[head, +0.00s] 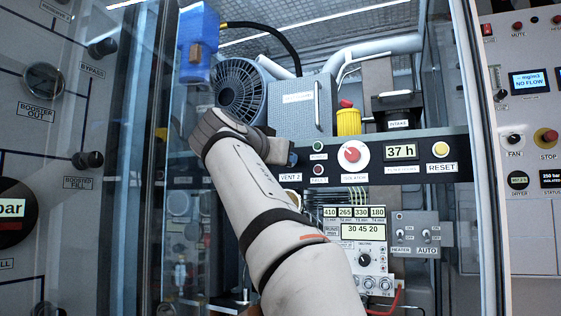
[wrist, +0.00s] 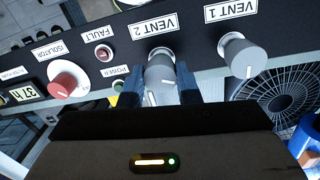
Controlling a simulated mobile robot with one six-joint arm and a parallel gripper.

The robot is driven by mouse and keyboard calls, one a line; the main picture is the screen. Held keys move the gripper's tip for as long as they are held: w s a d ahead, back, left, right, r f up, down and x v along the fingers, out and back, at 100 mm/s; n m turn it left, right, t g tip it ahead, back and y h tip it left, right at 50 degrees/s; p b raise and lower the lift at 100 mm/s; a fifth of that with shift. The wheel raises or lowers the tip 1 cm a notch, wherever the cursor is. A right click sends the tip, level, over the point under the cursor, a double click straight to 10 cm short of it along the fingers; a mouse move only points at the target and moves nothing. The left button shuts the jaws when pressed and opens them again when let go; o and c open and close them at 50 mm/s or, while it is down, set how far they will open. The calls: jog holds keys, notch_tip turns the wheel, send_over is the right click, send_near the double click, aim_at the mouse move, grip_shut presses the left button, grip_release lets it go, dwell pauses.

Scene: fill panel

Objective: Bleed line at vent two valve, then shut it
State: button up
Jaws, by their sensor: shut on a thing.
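The vent two valve is a grey knob (wrist: 159,72) under the VENT 2 label (wrist: 153,27) in the wrist view, which shows the panel upside down. My gripper (wrist: 159,88) is shut on this knob, with one dark blue finger on each side. White marks show on the knob, but I cannot tell its exact setting. In the head view my gripper (head: 282,154) is at the panel strip just above the VENT 2 label (head: 290,177); the knob is hidden there by my gripper and arm.
The VENT 1 knob (wrist: 242,56) stands beside my gripper in the wrist view. On the other side are the FAULT lamp (wrist: 103,53), POWER lamp (wrist: 118,86) and red ISOLATOR knob (wrist: 67,79). A black fan (head: 240,91) and blue part (head: 197,45) are behind my arm. Glass edges flank the opening.

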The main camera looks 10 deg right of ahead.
jog(key=shift+m+y+b, duration=0.4)
jog(key=shift+m+b, duration=0.35)
jog(key=shift+m, duration=5.55)
jog(key=shift+r, duration=0.1)
jog(key=o, duration=1)
jog(key=shift+c, duration=0.2)
jog(key=b+v, duration=0.1)
jog(key=v, duration=0.6)
jog(key=shift+s+a, duration=0.25)
